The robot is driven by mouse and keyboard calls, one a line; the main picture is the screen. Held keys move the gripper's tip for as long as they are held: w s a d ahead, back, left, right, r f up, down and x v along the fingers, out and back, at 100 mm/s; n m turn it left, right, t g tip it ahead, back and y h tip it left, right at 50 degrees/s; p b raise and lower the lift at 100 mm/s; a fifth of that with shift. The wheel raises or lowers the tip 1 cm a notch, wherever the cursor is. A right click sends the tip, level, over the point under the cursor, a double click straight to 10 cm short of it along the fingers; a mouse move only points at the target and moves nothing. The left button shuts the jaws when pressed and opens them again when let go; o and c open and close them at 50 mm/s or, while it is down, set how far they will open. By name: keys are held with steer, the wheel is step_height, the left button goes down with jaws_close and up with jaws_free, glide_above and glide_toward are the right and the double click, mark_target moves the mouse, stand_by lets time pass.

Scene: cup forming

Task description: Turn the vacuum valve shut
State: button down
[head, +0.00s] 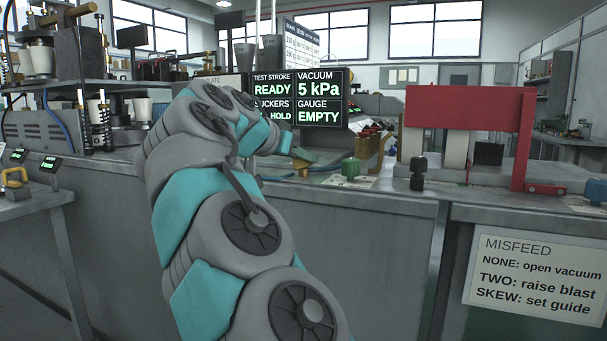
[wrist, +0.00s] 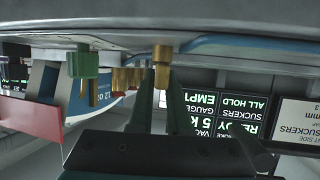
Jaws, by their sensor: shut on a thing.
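A brass valve fitting (wrist: 163,62) stands on the bench top, which shows upside down in the wrist view. My gripper (wrist: 160,98) is shut on it, with one dark finger on each side. In the head view my gripper (head: 299,154) is low at the bench's front edge, and only a little brass (head: 302,172) shows below it. I cannot read a label on this valve or tell its handle's angle. The display (head: 297,98) reads vacuum 5 kPa, gauge EMPTY, test stroke READY and suckers HOLD.
A green knob (head: 350,168) on a white plate stands just right of my gripper; it also shows in the wrist view (wrist: 83,64). A black knob (head: 418,173) and a red machine frame (head: 468,108) are further right. A misfeed notice (head: 536,279) hangs on the bench front.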

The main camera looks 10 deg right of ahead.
steer(key=shift+f+n+t+y+b, duration=0.15)
steer(key=shift+n+t+y+b, duration=0.85)
steer(key=shift+b, duration=0.6)
steer(key=shift+r+n, duration=0.25)
steer(key=shift+n, duration=0.05)
steer(key=c, duration=0.9)
jaws_free()
steer(key=shift+o, duration=0.2)
steer(key=shift+f, duration=0.1)
steer(key=v, duration=0.7)
steer(key=shift+s+a, duration=0.2)
steer(key=shift+s, duration=0.15)
